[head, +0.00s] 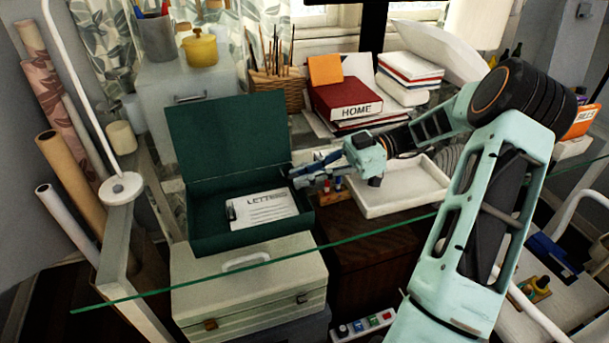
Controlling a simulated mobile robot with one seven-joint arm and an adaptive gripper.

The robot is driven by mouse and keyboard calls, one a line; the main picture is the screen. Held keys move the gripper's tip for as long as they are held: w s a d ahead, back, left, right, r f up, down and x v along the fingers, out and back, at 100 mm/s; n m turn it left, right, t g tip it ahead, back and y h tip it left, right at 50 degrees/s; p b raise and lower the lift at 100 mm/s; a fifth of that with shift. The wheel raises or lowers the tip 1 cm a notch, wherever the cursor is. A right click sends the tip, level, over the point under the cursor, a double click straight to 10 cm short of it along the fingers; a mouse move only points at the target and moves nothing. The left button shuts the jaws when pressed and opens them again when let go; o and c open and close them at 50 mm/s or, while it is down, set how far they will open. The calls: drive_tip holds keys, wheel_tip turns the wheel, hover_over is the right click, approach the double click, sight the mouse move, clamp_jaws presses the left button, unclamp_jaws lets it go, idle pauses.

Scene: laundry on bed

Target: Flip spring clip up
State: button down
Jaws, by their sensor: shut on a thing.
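An open green box file (255,238) lies on a pale case, its lid standing up at the back. A white sheet marked "LETTERS" (265,208) lies inside. A small dark piece (230,210) at the sheet's left edge looks like a clip, but is too small to be sure. My gripper (303,181) reaches in from the right, its blue fingers at the box's right wall. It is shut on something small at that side. The fingers hide what it is, and I cannot tell whether it is part of the spring clip.
A white tray (400,208) lies right of the box, beneath my arm. A glass edge (250,268) crosses in front. A red "HOME" binder (350,98) and a pencil basket (277,90) stand behind. A pale case (250,290) supports the box.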

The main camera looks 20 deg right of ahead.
drive_tip(key=c, duration=2)
unclamp_jaws()
drive_tip(key=shift+o, duration=0.2)
drive_tip(key=d, duration=0.4)
drive_tip(key=d+r, duration=0.1)
drive_tip(key=d, duration=0.2)
drive_tip(key=d+r, duration=0.1)
drive_tip(key=d, duration=0.3)
drive_tip(key=shift+d, duration=0.35)
drive_tip(key=shift+r, duration=0.1)
